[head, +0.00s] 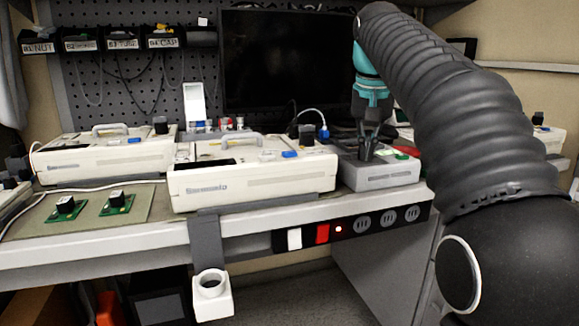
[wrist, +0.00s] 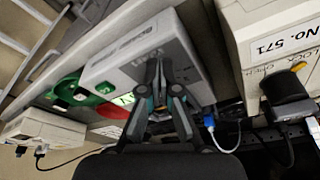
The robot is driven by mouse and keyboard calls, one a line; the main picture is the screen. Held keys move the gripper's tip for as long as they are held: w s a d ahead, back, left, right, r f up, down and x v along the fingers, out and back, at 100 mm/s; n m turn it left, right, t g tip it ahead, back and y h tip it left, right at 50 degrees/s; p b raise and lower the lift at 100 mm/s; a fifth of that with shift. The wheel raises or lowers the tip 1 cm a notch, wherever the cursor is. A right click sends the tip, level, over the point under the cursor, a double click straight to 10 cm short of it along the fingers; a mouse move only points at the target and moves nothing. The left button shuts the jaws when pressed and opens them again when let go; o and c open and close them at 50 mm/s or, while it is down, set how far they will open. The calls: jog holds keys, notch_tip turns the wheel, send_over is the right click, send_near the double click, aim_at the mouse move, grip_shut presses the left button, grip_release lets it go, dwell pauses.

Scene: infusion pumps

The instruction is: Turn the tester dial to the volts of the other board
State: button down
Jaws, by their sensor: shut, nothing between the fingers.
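The tester, a grey box (head: 380,177), stands at the right end of the bench, with a green display and a red patch near its top. In the wrist view its pale casing (wrist: 112,68) fills the middle. My gripper (head: 366,155) points down at the tester's top and is shut; its fingertips (wrist: 160,68) come together over the casing. The dial is not clear in either view; the fingers may cover it. Two green boards, a left one (head: 65,209) and a right one (head: 117,204), lie on a mat (head: 150,190), each with a dark-and-white part on top.
Two cream pumps, one at the left (head: 100,155) and one in the middle (head: 255,185), stand on the bench. A black monitor (head: 285,60) is behind. A power strip (head: 350,228) runs along the front edge. A blue plug (head: 324,132) and cables are close to the tester.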

jog(key=shift+a+p, duration=0.25)
jog(key=shift+p, duration=0.25)
jog(key=shift+w+a, duration=0.25)
jog(key=shift+a, duration=0.15)
dwell(0.4)
jog(key=shift+s+a, duration=0.2)
jog(key=shift+s, duration=0.1)
jog(key=shift+r, duration=0.1)
jog(key=shift+r, duration=2.9)
